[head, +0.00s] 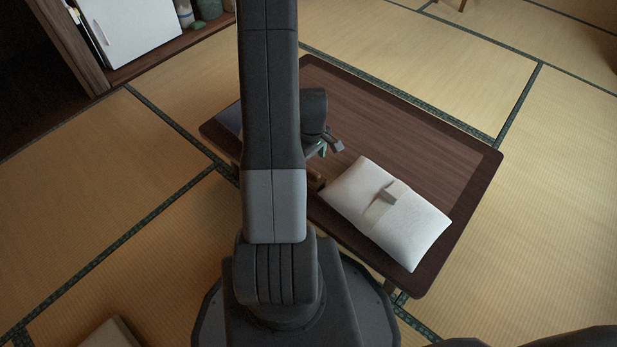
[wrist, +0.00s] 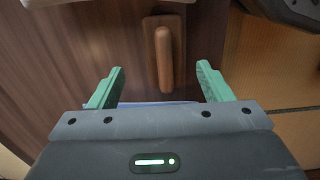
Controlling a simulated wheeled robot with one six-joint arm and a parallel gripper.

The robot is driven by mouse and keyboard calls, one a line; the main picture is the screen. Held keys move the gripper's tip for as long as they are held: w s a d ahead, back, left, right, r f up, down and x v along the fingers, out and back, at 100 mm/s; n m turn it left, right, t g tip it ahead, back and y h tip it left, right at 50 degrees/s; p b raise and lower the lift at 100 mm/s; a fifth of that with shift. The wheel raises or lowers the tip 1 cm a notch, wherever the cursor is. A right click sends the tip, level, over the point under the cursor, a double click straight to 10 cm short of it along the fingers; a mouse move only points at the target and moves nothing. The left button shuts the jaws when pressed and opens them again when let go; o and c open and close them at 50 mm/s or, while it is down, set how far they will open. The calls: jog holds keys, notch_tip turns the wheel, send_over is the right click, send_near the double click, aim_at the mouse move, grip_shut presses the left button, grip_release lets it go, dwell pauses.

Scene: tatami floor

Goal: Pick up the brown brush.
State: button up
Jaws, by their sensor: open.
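The brown brush (wrist: 164,58) shows in the wrist view as a wooden handle on a darker brown base, lying on the dark wooden table (wrist: 60,60). In the head view a small part of the brush (head: 315,179) shows beside my arm, near the white cushion; the rest is hidden. My gripper (wrist: 160,68) is open, its green fingers apart on either side of the near end of the handle in the wrist view. Nothing is held. In the head view my gripper (head: 326,146) is partly hidden by my arm.
A dark blue flat thing (head: 229,119) lies at the table's left. The table's right back is clear. Tatami floor surrounds it.

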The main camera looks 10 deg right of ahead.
jog(key=shift+a+f+b, duration=0.2)
jog(key=shift+f+b, duration=0.5)
jog(key=shift+f, duration=0.8)
jog(key=shift+a+f+b, duration=0.2)
jog(key=shift+f+b, duration=0.5)
jog(key=shift+f, duration=0.75)
jog(key=c, duration=1.2)
notch_tip(320, 180, up, 10)
jog(key=p, duration=0.4)
